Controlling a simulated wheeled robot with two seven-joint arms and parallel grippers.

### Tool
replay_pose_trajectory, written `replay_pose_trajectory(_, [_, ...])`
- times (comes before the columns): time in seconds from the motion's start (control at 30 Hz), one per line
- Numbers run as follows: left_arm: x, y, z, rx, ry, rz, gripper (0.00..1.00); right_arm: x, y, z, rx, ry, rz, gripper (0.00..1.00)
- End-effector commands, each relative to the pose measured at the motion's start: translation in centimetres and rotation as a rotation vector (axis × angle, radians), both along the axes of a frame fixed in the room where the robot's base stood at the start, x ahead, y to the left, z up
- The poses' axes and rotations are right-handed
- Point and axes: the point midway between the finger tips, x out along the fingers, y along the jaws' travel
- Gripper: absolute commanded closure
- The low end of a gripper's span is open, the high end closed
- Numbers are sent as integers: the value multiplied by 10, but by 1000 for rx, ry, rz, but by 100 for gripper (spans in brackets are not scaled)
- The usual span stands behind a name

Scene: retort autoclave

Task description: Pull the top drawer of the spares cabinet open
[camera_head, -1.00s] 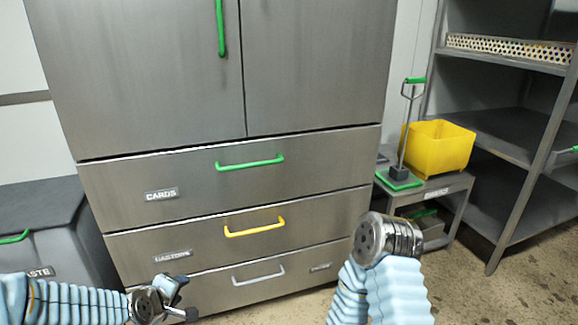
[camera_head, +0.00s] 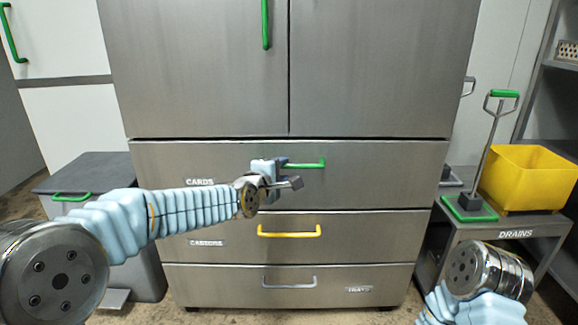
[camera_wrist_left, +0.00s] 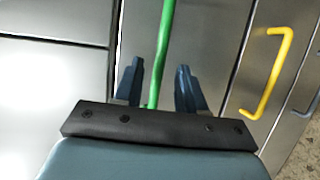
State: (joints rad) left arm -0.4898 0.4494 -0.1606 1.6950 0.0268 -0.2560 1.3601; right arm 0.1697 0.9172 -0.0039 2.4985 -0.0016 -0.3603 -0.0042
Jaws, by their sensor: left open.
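The steel spares cabinet (camera_head: 370,75) stands straight ahead. Its top drawer (camera_head: 400,172), labelled CARDS, is shut and has a green bar handle (camera_head: 308,165). My left gripper (camera_head: 280,174) is open in front of the left part of this handle and hides that part. In the left wrist view, the green handle (camera_wrist_left: 163,55) runs between the two blue fingers of the left gripper (camera_wrist_left: 157,88), with a gap on each side. I cannot tell how deep the handle sits between them. My right arm is at the bottom right, and its gripper is out of view.
Lower drawers carry a yellow handle (camera_head: 289,232) and a grey handle (camera_head: 288,283). A grey bin (camera_head: 85,175) stands at the left. At the right, a low trolley (camera_head: 510,232) holds a yellow tub (camera_head: 530,178) and a green-based tool (camera_head: 470,208).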

Motion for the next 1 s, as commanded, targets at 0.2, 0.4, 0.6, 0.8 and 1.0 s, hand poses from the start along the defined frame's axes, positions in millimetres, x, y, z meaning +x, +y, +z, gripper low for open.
replay_pose_trajectory(0.2, [34, -14, -7, 1, 1, 0, 60, 0, -1, 5, -1, -1, 0, 57])
replay_pose_trajectory(0.4, [44, -19, -9, 1, 0, 0, 60, 0, -1, 6, -1, -1, -2, 57])
replay_pose_trajectory(0.6, [45, -19, -10, 1, 1, 0, 60, 0, -1, 5, -2, -1, -2, 57])
replay_pose_trajectory(0.8, [45, -19, -9, 1, 1, 0, 84, 0, -1, 5, -2, -1, -2, 57])
replay_pose_trajectory(1.0, [44, -19, -10, 1, 1, 0, 100, 0, -1, 5, -1, -1, -2, 57])
